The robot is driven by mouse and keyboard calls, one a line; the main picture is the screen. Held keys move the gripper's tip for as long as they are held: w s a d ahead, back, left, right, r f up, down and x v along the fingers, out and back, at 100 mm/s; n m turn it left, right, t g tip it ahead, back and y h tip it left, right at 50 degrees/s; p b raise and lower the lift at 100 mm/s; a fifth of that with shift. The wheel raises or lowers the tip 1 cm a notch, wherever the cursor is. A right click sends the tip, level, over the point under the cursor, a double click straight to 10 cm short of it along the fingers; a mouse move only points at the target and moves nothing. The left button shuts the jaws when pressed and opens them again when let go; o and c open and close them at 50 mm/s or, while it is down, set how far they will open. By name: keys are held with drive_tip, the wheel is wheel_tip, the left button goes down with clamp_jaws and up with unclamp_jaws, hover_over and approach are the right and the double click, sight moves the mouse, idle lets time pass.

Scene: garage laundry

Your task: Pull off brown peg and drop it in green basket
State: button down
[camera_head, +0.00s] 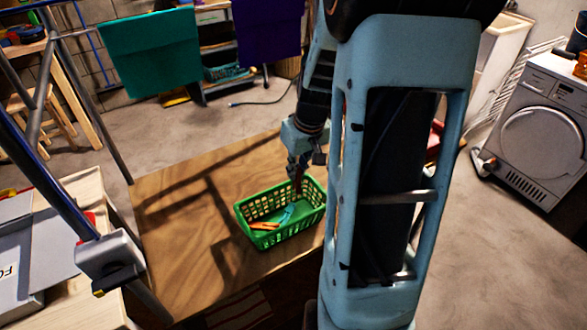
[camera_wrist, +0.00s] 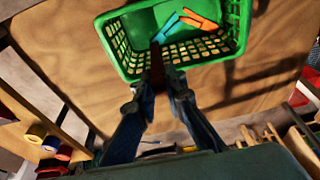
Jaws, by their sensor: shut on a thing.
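The green basket (camera_head: 283,237) stands on the wooden table, and it also shows at the top of the wrist view (camera_wrist: 213,55). Inside it lie an orange peg (camera_head: 264,226) and a blue peg (camera_head: 287,214); both also show in the wrist view, the orange (camera_wrist: 200,19) and the blue (camera_wrist: 169,24). My gripper (camera_head: 299,178) is above the basket's back right part. In the wrist view my gripper (camera_wrist: 162,86) is shut on the dark brown peg (camera_wrist: 157,62), whose end points over the basket. The part between the fingers is hidden.
The wooden table (camera_head: 185,215) has bare room left of the basket. A teal cloth (camera_head: 150,52) and a purple cloth (camera_head: 267,31) hang at the back. A dryer (camera_head: 537,125) stands at right. A metal frame with a blue pole (camera_head: 45,175) is at left.

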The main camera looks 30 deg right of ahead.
drive_tip(key=shift+s+f+b+x, duration=0.1)
drive_tip(key=shift+s+b+x, duration=0.35)
drive_tip(key=shift+b+x, duration=1.2)
drive_tip(key=shift+s+f+b+x, duration=0.15)
drive_tip(key=shift+s+b+x, duration=0.6)
drive_tip(key=shift+x, duration=1.5)
drive_tip(key=shift+s+f+b+x, duration=0.1)
drive_tip(key=shift+s+b+x, duration=0.1)
drive_tip(key=shift+b+x, duration=1.55)
drive_tip(key=shift+f, duration=0.15)
drive_tip(key=c, duration=1.9)
unclamp_jaws()
